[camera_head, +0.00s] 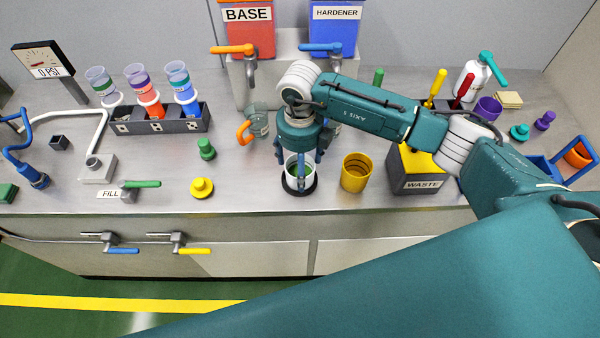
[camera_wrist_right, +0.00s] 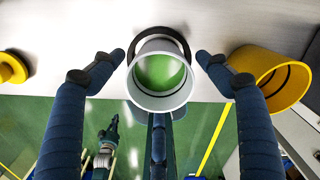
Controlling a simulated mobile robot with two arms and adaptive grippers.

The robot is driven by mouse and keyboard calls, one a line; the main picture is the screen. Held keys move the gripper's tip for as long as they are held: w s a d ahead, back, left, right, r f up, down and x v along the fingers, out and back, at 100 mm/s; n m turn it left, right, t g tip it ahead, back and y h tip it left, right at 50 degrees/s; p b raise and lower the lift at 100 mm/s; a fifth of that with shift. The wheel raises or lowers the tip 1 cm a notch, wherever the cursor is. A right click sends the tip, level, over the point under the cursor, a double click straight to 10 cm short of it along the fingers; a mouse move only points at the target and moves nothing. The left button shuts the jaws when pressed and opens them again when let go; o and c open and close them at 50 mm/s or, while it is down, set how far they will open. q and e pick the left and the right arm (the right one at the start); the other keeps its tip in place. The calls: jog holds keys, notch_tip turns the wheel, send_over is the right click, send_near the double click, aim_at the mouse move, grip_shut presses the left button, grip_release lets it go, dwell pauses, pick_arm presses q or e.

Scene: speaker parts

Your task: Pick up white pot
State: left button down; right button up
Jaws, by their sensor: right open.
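The white pot (camera_head: 293,180) stands upright in a dark round base on the worktop, near its front edge. In the right wrist view the white pot (camera_wrist_right: 160,102) is seen from above, with a green inside. My right gripper (camera_head: 303,157) points down over it. In the wrist view my right gripper (camera_wrist_right: 161,57) is open, with one finger on each side of the pot and a visible gap on both sides. The fingers partly hide the pot in the head view. My left gripper is not in view.
A yellow cup (camera_head: 355,178) stands close to the right of the pot, beside the waste bin (camera_head: 418,184). A clear cup with an orange handle (camera_head: 257,120) is behind left. A yellow knob (camera_head: 202,188) lies left. Hardener (camera_head: 334,35) and base (camera_head: 248,35) dispensers stand behind.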

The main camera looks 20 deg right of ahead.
jog(key=c, duration=1.4)
jog(key=shift+c, duration=0.3)
jog(key=shift+r, duration=0.15)
